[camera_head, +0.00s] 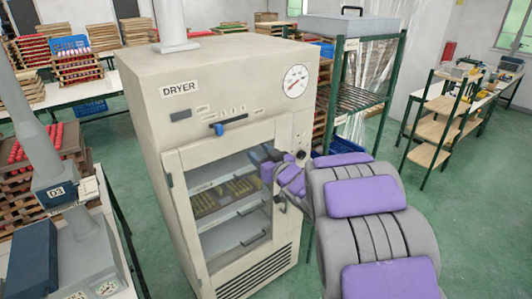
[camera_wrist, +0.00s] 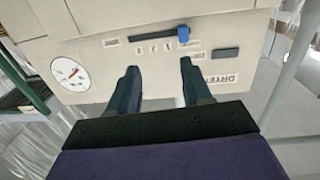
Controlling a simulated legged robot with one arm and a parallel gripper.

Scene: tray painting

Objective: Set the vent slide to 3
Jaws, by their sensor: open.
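The cream dryer (camera_head: 140,100) stands in the middle of the head view. On its upper front is the vent slide, a dark horizontal slot with a blue knob (camera_head: 219,129) at its left end. Small marks sit above the slot, too small to read. The wrist view shows the panel upside down, with the blue knob (camera_wrist: 184,35) at the slot's right end there. My gripper (camera_wrist: 158,70) is open and empty, its two dark fingers apart and not touching the knob. In the head view, my gripper (camera_head: 268,153) is in front of the dryer, right of and below the slide.
A round gauge (camera_head: 295,81) is at the panel's upper right. Below is the dryer's glazed door with shelves inside. A green-framed rack (camera_head: 347,95) stands close on the right. A table with a grey device (camera_head: 85,245) stands at the left. Green floor is open behind.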

